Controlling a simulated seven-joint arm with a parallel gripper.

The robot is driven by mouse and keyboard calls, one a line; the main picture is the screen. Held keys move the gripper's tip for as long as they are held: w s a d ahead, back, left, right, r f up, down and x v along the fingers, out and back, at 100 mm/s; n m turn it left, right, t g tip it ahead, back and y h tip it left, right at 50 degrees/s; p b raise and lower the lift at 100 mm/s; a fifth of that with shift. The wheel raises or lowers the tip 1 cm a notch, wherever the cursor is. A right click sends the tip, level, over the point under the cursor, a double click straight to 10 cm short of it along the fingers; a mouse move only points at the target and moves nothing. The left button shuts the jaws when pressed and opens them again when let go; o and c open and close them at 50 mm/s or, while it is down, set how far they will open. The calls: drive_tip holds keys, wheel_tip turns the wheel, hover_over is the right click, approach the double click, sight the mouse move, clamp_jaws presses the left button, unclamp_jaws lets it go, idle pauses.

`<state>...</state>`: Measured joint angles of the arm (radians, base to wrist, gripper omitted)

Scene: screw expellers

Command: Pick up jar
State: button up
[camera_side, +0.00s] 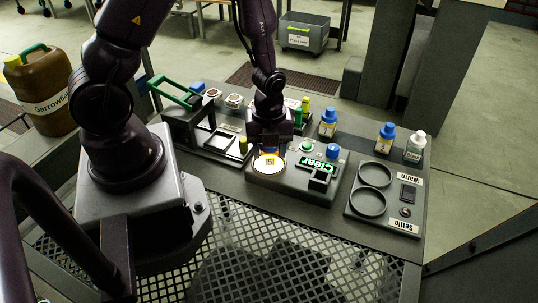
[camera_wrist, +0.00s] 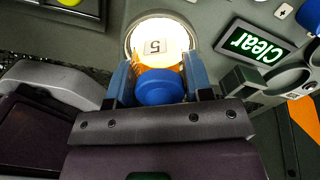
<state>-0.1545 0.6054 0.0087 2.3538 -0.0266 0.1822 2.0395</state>
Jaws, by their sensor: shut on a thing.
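An amber jar with a blue cap (camera_wrist: 160,88) is between the two blue fingers of my gripper (camera_wrist: 158,84) in the wrist view. The fingers are shut on it, one at each side. A label with a 5 shows beside the jar, against a brightly lit round pad (camera_wrist: 182,31). In the side view my gripper (camera_side: 268,152) points down at the lit pad (camera_side: 256,169) on the grey console, and hides most of the jar. I cannot tell whether the jar touches the pad or is just above it.
A lit "Clear" sign (camera_side: 318,165) and a blue knob (camera_side: 333,151) are right of the pad. Blue-capped bottles (camera_side: 328,124) (camera_side: 385,138) and a white-capped bottle (camera_side: 415,147) stand behind. A "Warm/Settle" panel (camera_side: 407,213) with two empty round recesses is at the right.

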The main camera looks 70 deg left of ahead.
wheel_tip(320, 180, up, 10)
drive_tip(key=shift+f, duration=0.1)
drive_tip(key=shift+a, duration=0.1)
drive_tip(key=shift+w+f, duration=0.2)
drive_tip(key=shift+f, duration=0.05)
drive_tip(key=w+m, duration=0.6)
drive_tip(key=w, duration=0.6)
drive_tip(key=w+f, duration=0.3)
drive_tip(key=w, duration=0.1)
drive_tip(key=w+a+f, duration=0.1)
drive_tip(key=w+f, duration=0.2)
drive_tip(key=w, duration=0.1)
drive_tip(key=w+a+f, duration=0.1)
drive_tip(key=w+f, duration=0.2)
drive_tip(key=w, duration=0.1)
drive_tip(key=shift+w+a, duration=0.15)
drive_tip(key=shift+w, duration=0.1)
drive_tip(key=shift+w+f, duration=0.15)
drive_tip(key=shift+f, duration=0.7)
drive_tip(key=shift+w+f, duration=0.1)
drive_tip(key=shift+f, duration=0.75)
